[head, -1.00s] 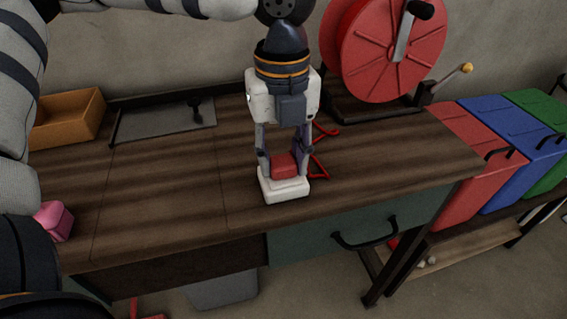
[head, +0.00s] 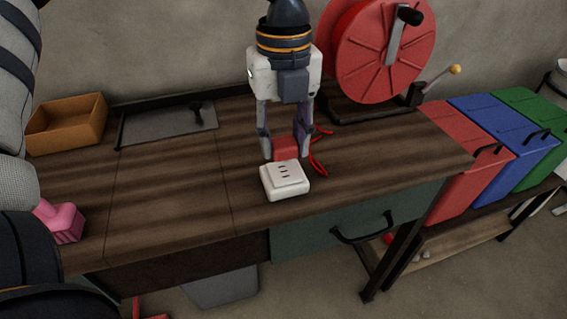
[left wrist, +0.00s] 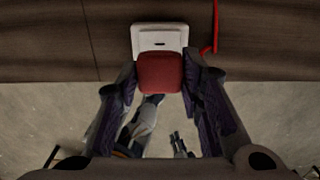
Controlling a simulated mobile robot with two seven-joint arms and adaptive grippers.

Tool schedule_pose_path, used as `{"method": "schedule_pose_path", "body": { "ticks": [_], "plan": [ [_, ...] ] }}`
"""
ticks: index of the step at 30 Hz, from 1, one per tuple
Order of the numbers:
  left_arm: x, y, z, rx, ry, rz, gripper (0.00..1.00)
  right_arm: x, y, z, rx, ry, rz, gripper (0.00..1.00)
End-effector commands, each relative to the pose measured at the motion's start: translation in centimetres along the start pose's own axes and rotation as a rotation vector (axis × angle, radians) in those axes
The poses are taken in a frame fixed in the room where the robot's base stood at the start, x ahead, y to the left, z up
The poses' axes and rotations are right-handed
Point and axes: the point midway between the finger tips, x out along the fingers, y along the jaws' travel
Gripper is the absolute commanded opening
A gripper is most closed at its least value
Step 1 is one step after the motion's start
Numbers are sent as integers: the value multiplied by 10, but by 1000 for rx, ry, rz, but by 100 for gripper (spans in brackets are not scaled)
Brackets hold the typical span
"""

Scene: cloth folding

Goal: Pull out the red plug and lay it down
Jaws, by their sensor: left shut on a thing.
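The red plug (head: 285,146) is between the two fingertips of my left gripper (head: 286,154), which is shut on it. The white socket block (head: 284,182) stands on the workbench just below and in front of the plug, its dark slots bare. The plug is out of the socket and held above it. In the left wrist view, the plug (left wrist: 160,72) sits between the fingers and covers part of the socket block (left wrist: 158,38). A red cord (head: 318,166) lies at the right of the plug.
A cord reel (head: 350,65) stands at the back right, beside a lever (head: 437,82). An orange tray (head: 66,138) and a grey plate (head: 165,127) lie at the back left. The bench's middle left (head: 165,190) is clear.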

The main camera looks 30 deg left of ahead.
Motion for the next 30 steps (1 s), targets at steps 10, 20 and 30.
{"method": "schedule_pose_path", "body": {
  "ticks": [10,20,30],
  "plan": [
    [-15,0,0,1,-1,0,0,-2,0,-2,0,9,0,40],
    [-22,0,0,1,1,0,0,-3,0,-3,0,12,0,40],
    [-29,-3,-12,13,1,-6,0,-3,0,-3,0,12,0,40]
  ]
}}
